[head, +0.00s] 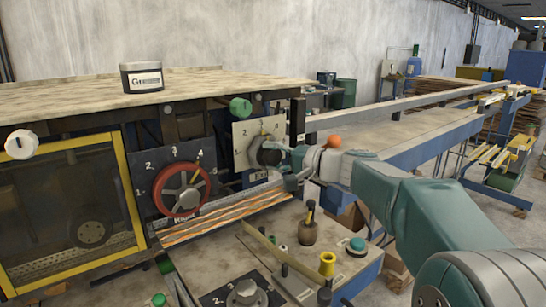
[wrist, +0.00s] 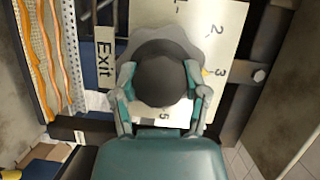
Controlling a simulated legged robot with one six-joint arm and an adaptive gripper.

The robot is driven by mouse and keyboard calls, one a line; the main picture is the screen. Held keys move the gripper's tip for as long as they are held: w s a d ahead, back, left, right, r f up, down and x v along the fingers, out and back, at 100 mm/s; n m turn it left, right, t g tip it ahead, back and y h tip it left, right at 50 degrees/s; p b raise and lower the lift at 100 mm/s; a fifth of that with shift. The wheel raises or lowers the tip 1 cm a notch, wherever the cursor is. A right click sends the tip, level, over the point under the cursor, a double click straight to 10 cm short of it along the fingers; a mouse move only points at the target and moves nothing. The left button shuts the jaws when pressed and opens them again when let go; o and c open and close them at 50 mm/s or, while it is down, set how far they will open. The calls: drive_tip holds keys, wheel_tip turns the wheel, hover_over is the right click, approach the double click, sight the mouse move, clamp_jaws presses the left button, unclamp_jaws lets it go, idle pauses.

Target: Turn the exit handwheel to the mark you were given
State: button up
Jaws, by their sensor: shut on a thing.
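The exit handwheel (head: 267,152) is a grey wheel with a dark round hub, mounted on a pale numbered plate (head: 243,132) in the head view. In the wrist view the handwheel (wrist: 160,48) fills the middle, beside an "Exit" label (wrist: 105,50). Its small yellow pointer (wrist: 205,71) shows at the right rim, close to the 3. My gripper (wrist: 160,85) has one finger on each side of the hub and is shut on the handwheel. The finger on the right hides part of the scale between 3 and 5.
A red handwheel (head: 181,190) with its own numbered plate sits to the left, above orange strips (head: 225,218). A control panel (head: 350,265) with knobs and levers stands below my arm. A black-and-white tub (head: 141,77) rests on the machine top.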

drive_tip(key=shift+f, duration=0.15)
drive_tip(key=o, duration=1.1)
drive_tip(key=shift+w, duration=0.1)
drive_tip(key=shift+o, duration=0.2)
drive_tip(key=shift+a, duration=0.1)
drive_tip(key=v, duration=1.1)
drive_tip(key=shift+d, duration=0.4)
